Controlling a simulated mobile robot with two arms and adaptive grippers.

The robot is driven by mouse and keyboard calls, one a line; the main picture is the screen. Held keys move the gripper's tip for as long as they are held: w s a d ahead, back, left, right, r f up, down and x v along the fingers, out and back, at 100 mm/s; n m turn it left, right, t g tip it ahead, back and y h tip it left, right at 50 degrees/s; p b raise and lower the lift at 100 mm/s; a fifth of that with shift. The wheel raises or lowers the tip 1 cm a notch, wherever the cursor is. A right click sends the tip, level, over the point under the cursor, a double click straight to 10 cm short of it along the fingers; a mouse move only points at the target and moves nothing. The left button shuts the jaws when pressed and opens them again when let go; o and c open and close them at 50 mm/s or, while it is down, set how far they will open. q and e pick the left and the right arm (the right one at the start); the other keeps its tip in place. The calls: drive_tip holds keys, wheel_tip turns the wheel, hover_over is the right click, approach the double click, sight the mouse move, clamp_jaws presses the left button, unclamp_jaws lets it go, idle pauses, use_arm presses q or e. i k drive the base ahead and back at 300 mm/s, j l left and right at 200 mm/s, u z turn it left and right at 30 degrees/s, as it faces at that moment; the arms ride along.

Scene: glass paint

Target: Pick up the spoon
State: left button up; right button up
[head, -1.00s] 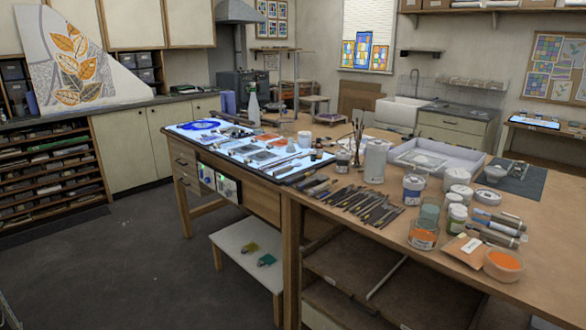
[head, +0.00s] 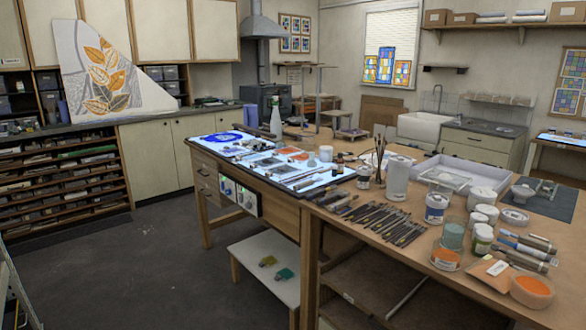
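I cannot make out a spoon for certain in the head view. A long wooden worktable (head: 345,238) runs from the middle to the right. A row of thin dark-handled tools (head: 385,222) lies on it, too small to tell apart. A lit light panel (head: 238,147) with small items on it covers the table's far left part. Neither of my grippers is in view.
Jars and tubs (head: 437,206), an orange bowl (head: 532,290) and a white tray (head: 467,175) crowd the table's right part. A low white stool (head: 262,270) stands beneath the table. Shelves (head: 62,180) line the left wall. The dark floor (head: 150,270) between is largely clear.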

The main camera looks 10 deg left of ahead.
sight(542, 266)
drive_tip(key=i+l, duration=0.1)
drive_tip(key=l, duration=0.25)
drive_tip(key=i+l+z, duration=0.1)
drive_tip(key=l, duration=0.3)
drive_tip(key=i+l, duration=0.2)
drive_tip(key=l, duration=0.15)
drive_tip(key=i+l+z, duration=0.1)
drive_tip(key=l, duration=0.25)
